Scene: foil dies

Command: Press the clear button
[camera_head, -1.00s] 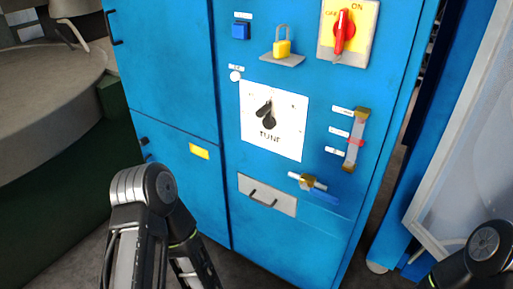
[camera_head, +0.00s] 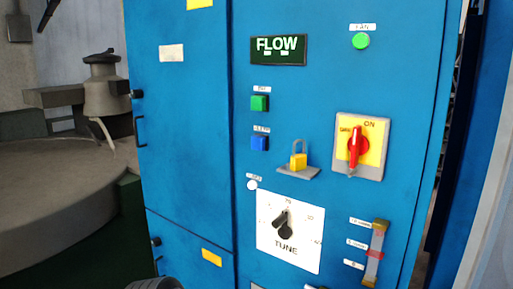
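The label is blurred but may read "CLEAR". A small round white button (camera_head: 252,185) with a label is lower left. Neither gripper is in view. Only a dark piece of my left arm shows at the bottom edge, well below the buttons. Nothing covers the blue button.
A lit FLOW display (camera_head: 279,50) and a green FAN lamp (camera_head: 361,41) are above. A yellow padlock (camera_head: 299,161) on a grey hasp and a red rotary switch (camera_head: 355,150) protrude at the right.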

